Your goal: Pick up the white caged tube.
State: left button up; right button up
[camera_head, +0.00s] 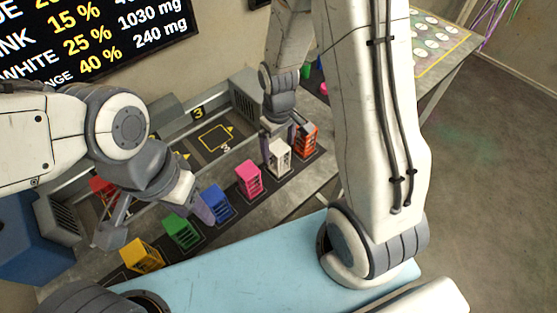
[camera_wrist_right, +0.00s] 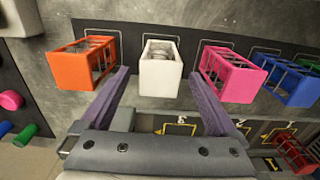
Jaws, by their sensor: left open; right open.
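The white caged tube (camera_head: 279,158) stands in a row of coloured caged tubes on a dark strip; in the right wrist view it (camera_wrist_right: 160,68) is in the middle, between the orange and pink ones. My right gripper (camera_wrist_right: 158,74) is open, one finger on each side of the white tube, with gaps visible between fingers and tube. In the head view my right gripper (camera_head: 290,133) is at the white tube, partly hidden by my arm. My left gripper (camera_head: 155,222) is open and empty near the green and blue tubes.
Orange (camera_wrist_right: 86,63) and pink (camera_wrist_right: 232,74) caged tubes stand close beside my right fingers. Blue (camera_head: 216,204), green (camera_head: 182,232) and yellow (camera_head: 141,254) ones continue the row. A red one (camera_wrist_right: 293,152) sits apart. A numbered booth floor (camera_head: 215,135) lies behind the row.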

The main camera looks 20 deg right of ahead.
jog(key=shift+f+p, duration=0.6)
jog(key=shift+f, duration=2)
grip_shut()
